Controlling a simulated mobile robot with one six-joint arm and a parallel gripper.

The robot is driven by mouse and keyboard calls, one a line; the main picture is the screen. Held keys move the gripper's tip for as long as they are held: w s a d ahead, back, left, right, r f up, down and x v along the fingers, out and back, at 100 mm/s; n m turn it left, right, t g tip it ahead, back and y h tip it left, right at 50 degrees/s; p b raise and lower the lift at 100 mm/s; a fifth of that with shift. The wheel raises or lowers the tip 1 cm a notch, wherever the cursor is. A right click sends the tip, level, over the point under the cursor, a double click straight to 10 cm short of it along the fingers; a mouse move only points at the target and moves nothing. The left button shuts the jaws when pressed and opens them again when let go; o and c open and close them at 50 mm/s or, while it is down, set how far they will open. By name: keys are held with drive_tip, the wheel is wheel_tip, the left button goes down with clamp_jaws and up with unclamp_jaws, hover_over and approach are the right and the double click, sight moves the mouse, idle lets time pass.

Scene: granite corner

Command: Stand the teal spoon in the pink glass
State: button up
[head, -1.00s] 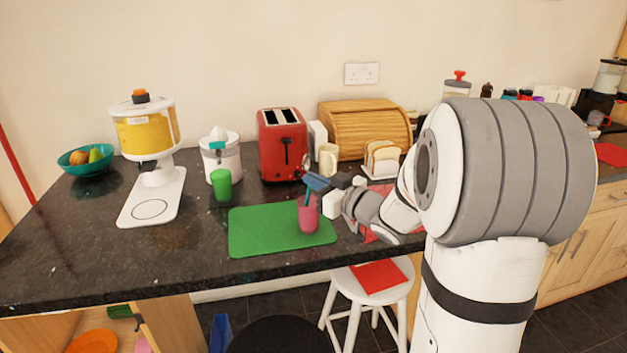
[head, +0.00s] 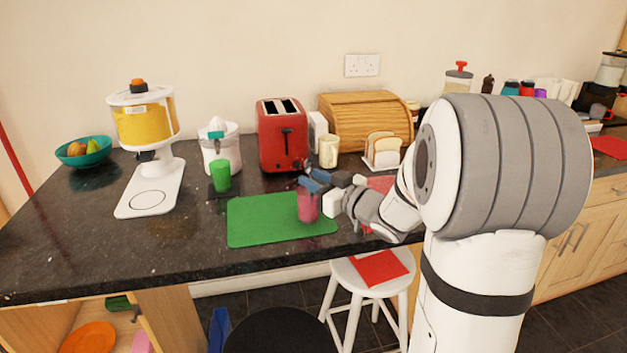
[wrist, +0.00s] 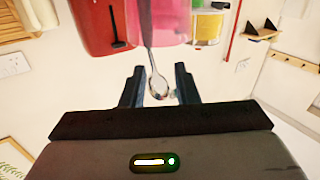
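The pink glass (head: 308,207) stands upright on the green mat (head: 262,222). In the wrist view, which is upside down, the glass (wrist: 160,22) is at the top middle. A spoon (wrist: 158,84) has its bowl end out of the glass between my fingers, and its dark handle runs into the glass. Its bowl looks silvery grey here; teal is hard to make out. My gripper (head: 317,181) is just above the glass rim. In the wrist view my gripper (wrist: 159,88) is open, with a gap on each side of the spoon.
A green cup (head: 221,175), juicer (head: 218,150), red toaster (head: 283,138), cream mug (head: 329,151) and toast rack (head: 382,155) stand behind the mat. A white stool (head: 345,283) is below the counter edge. The mat's left part is clear.

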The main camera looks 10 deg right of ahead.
drive_tip(key=v, duration=0.8)
drive_tip(key=shift+w, duration=0.1)
idle(0.8)
